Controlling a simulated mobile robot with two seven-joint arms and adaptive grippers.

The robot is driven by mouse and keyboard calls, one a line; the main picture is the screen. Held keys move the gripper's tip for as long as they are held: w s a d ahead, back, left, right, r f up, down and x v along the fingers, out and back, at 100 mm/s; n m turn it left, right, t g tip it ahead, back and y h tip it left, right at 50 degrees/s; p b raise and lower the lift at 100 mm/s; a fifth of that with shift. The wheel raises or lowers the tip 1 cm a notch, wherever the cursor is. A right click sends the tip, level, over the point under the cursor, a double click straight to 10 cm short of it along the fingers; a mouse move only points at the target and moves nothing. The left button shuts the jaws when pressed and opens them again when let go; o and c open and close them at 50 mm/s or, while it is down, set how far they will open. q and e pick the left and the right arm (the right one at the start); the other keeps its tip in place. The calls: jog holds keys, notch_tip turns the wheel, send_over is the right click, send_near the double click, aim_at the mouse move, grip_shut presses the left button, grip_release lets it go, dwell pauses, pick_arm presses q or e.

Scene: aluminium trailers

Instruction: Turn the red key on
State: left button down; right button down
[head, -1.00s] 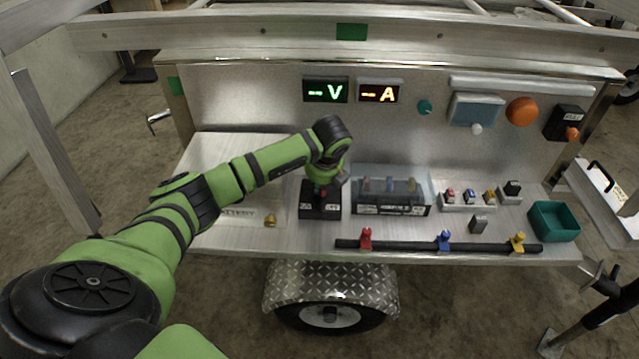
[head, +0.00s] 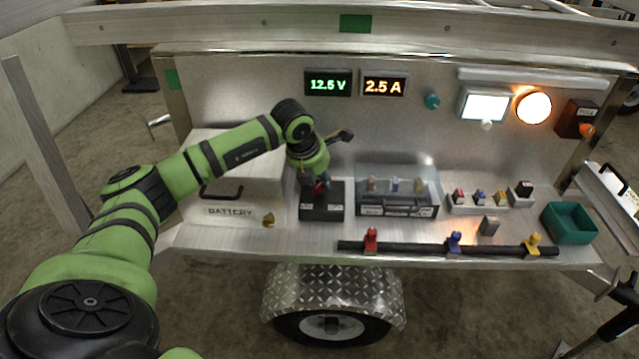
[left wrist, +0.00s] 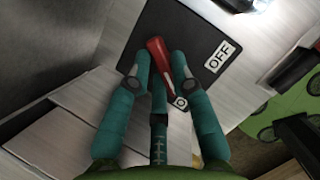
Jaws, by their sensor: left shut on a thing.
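The black switch box (head: 322,213) stands on the trailer's metal shelf, right of the battery box. The red key (left wrist: 160,58) sits on its top face. My left gripper (head: 319,184) reaches down over the box, shut on the key; in the left wrist view its teal fingers (left wrist: 160,70) lie on both sides of the red handle. The OFF label (left wrist: 219,56) lies clear to the right. The voltage display (head: 328,84) reads 12.5 V and the current display (head: 384,86) 2.5 A. My right gripper is out of view.
The white battery box (head: 232,180) stands left of the switch box. A clear-covered fuse box (head: 397,206) stands close on the right. A white lamp (head: 484,105) and an orange lamp (head: 533,107) glow on the panel. A green bin (head: 569,223) is at the right end.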

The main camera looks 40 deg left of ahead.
pick_arm(q)
jog(key=shift+f+m, duration=0.1)
jog(key=shift+m, duration=0.6)
jog(key=shift+m+h+b, duration=0.35)
jog(key=shift+m+h, duration=0.05)
jog(key=shift+m, duration=0.1)
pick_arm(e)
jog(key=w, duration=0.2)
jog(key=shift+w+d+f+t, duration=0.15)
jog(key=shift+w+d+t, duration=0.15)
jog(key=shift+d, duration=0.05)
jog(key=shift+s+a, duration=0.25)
pick_arm(q)
jog(key=c, duration=1.1)
grip_release()
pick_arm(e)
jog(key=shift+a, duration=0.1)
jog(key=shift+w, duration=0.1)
pick_arm(q)
jog(key=shift+r, duration=0.2)
jog(key=v, duration=1.1)
jog(key=shift+r, duration=0.4)
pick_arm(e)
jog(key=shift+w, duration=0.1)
